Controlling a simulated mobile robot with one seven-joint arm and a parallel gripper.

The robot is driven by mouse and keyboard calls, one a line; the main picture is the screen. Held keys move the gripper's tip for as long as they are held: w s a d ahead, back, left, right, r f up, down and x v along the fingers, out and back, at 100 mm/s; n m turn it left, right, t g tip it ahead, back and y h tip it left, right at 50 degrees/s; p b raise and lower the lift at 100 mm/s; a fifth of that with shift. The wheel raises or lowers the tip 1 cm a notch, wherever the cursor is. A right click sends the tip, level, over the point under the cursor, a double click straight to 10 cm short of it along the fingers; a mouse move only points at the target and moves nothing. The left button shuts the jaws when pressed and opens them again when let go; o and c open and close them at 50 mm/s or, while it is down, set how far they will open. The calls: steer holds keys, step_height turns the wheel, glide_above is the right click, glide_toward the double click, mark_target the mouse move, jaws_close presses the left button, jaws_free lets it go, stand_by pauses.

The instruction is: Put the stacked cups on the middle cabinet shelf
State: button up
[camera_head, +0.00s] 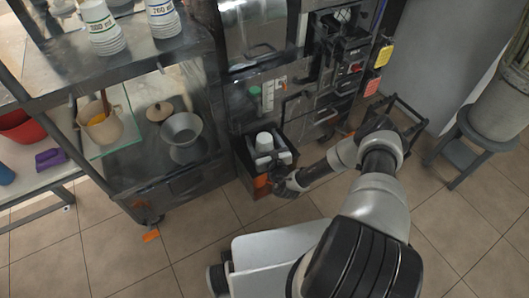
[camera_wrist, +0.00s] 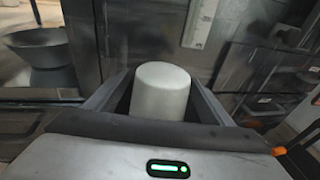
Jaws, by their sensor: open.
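A plain white cup or cup stack (camera_head: 264,142) stands upright, closed end up, at a dark box on the press front. I cannot tell whether it is one cup or several. In the wrist view the white cup (camera_wrist: 160,92) stands between the two fingers, with its lower part hidden by my gripper. My gripper (camera_head: 272,160) is open around it; small gaps show beside it. Two stacks of printed white cups (camera_head: 101,28) stand at upper left on the cabinet's upper shelf (camera_head: 70,73). The cabinet shelf below (camera_head: 135,166) lies behind glass.
The lower shelf holds a metal funnel-like vessel (camera_head: 182,137), a brown lidded pot (camera_head: 160,112) and a beige pot (camera_head: 101,124). The press (camera_head: 258,35) rises behind my gripper. A plant stool (camera_head: 468,150) stands at right.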

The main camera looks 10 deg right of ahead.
steer(key=shift+w+a+f, duration=0.1)
steer(key=shift+w, duration=0.45)
steer(key=c, duration=1.3)
